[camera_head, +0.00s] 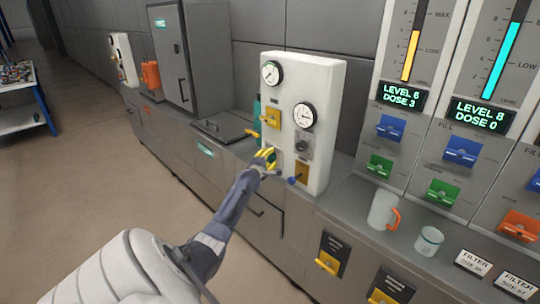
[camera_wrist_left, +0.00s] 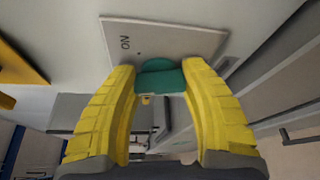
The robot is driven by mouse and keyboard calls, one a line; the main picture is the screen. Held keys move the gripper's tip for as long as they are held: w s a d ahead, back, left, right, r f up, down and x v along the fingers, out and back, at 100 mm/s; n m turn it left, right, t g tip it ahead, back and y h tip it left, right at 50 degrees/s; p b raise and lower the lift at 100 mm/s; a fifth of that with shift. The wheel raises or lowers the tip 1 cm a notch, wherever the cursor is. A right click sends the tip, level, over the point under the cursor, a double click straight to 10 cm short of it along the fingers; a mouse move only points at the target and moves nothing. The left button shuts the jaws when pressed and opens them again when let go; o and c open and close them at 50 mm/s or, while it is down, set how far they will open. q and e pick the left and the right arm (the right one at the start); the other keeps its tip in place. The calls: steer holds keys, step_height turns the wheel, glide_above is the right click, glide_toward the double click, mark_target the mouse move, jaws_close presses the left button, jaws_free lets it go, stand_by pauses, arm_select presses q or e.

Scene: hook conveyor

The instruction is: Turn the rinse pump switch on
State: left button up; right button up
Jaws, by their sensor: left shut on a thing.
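My left gripper (camera_head: 266,157) is at the lower left of the white gauge panel (camera_head: 322,123). In the left wrist view its yellow fingers (camera_wrist_left: 160,100) are shut on a teal-green switch lever (camera_wrist_left: 160,78). The lever sits on a grey plate (camera_wrist_left: 185,42) with an "ON" label, seen upside down. In the head view the gripper hides the lever. Whether the switch is on or off I cannot tell. My right gripper is not in view.
The panel also carries two round gauges (camera_head: 271,73), yellow handles (camera_head: 271,117) and a grey knob (camera_head: 302,145). A blue-tipped handle (camera_head: 293,180) sticks out at its lower edge. A mug (camera_head: 383,210) and a glass (camera_head: 429,240) stand on the counter to the right.

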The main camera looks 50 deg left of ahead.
arm_select(q)
steer(key=m+t, duration=0.1)
steer(key=m, duration=0.2)
steer(key=m+t+y, duration=0.1)
steer(key=m, duration=0.2)
steer(key=shift+a+r, duration=0.1)
steer(key=shift+a, duration=0.1)
steer(key=m+t, duration=0.1)
steer(key=m, duration=0.2)
steer(key=m+t, duration=0.1)
steer(key=m, duration=0.1)
steer(key=shift+r+m+h, duration=0.1)
steer(key=shift+m+h, duration=0.2)
steer(key=shift+m, duration=0.1)
steer(key=shift+r+m+t, duration=0.1)
steer(key=shift+m+t, duration=0.2)
steer(key=shift+m, duration=0.1)
steer(key=o, duration=0.8)
steer(key=shift+a, duration=0.1)
steer(key=o, duration=0.4)
steer(key=shift+o, duration=0.2)
steer(key=shift+f, duration=0.2)
steer(key=shift+s+d+f, duration=0.1)
steer(key=shift+d, duration=0.15)
steer(key=shift+s+d+f+h, duration=0.25)
steer(key=shift+s+f+h, duration=0.1)
steer(key=shift+s, duration=0.35)
steer(key=v, duration=1)
